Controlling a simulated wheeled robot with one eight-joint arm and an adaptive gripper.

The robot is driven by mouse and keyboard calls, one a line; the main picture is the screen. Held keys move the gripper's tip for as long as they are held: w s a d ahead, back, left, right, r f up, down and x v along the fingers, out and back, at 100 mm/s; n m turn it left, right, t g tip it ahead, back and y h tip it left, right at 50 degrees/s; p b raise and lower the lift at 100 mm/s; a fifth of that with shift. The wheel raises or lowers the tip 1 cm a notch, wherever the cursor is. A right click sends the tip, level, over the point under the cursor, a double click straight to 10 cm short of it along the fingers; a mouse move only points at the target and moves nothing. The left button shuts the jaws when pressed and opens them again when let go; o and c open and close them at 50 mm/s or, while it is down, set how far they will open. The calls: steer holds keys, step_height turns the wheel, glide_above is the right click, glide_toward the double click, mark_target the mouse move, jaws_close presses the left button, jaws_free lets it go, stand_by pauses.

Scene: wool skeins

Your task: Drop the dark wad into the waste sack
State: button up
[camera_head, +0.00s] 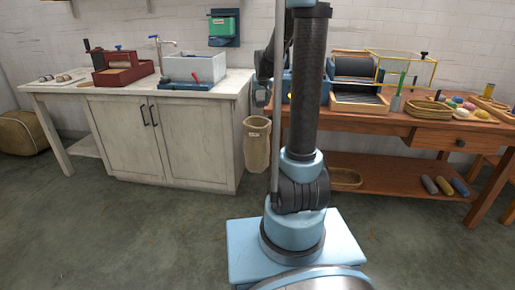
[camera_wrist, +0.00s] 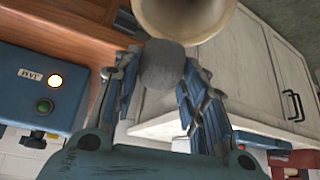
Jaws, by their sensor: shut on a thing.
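My gripper (camera_wrist: 160,72) is shut on the dark wad (camera_wrist: 162,66), a rounded grey lump held between the two blue fingertips in the wrist view. The waste sack (camera_head: 257,146) is a tan, open-topped bag hanging at the right end of the white cabinet in the head view. Its pale rim (camera_wrist: 186,22) fills the top of the wrist view, just beyond the wad. In the head view my gripper (camera_head: 261,97) shows small and dark, a little above the sack's mouth.
The white cabinet (camera_head: 160,135) with a sink stands left of the sack. The wooden bench (camera_head: 410,122) with a drum carder, a basket and coloured wool stands to the right. A blue machine box (camera_wrist: 42,85) with buttons is close by in the wrist view. The floor in front is clear.

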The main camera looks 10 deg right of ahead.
steer(key=shift+f, duration=2.3)
steer(key=o, duration=0.8)
steer(key=v, duration=1.2)
steer(key=s+f+g, duration=0.1)
steer(key=s+f, duration=0.3)
steer(key=s, duration=0.8)
steer(key=s+f+g, duration=0.2)
steer(key=s+f, duration=0.3)
steer(key=s, duration=0.7)
steer(key=s+f+g, duration=0.1)
steer(key=s+f, duration=0.4)
steer(key=s, duration=0.8)
steer(key=shift+d+n, duration=0.2)
steer(key=shift+n, duration=0.2)
